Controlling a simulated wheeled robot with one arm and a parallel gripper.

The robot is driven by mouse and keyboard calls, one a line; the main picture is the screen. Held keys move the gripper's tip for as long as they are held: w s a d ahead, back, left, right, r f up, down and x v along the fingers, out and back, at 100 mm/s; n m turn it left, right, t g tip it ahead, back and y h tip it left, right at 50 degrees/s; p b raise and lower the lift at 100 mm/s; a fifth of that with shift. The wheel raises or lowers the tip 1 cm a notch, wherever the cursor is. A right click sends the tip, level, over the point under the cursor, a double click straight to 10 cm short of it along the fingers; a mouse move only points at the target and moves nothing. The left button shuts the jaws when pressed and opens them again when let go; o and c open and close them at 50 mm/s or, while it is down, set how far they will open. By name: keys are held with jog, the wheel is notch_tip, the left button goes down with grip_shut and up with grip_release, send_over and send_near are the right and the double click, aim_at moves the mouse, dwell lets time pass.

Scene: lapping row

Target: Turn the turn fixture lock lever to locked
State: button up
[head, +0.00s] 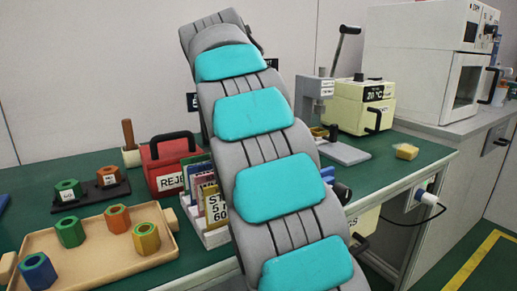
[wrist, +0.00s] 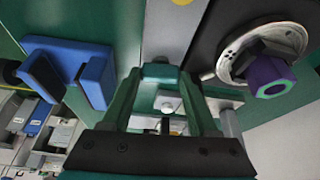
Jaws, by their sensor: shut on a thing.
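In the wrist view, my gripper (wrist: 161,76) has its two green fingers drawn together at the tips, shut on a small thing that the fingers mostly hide. It appears to be the lock lever, but its angle and any lock marks cannot be made out. To the right, the fixture is a dark plate with a round metal disc (wrist: 235,66) holding a purple hex part (wrist: 270,77) with a green centre. In the head view, my arm covers the gripper and the fixture.
A blue bracket (wrist: 97,77) stands close left of my fingers. On the green bench (head: 85,163) are a wooden tray (head: 97,268) of hex parts, a red box (head: 165,158) and a cream machine (head: 358,108). A white oven-like cabinet (head: 415,65) stands at the right.

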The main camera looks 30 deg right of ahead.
jog(key=shift+r+m+p, duration=0.1)
jog(key=shift+m+p, duration=0.25)
jog(key=shift+m, duration=0.25)
jog(key=shift+g, duration=0.3)
jog(key=o, duration=1.4)
jog(key=shift+f+b, duration=0.2)
jog(key=shift+b, duration=0.1)
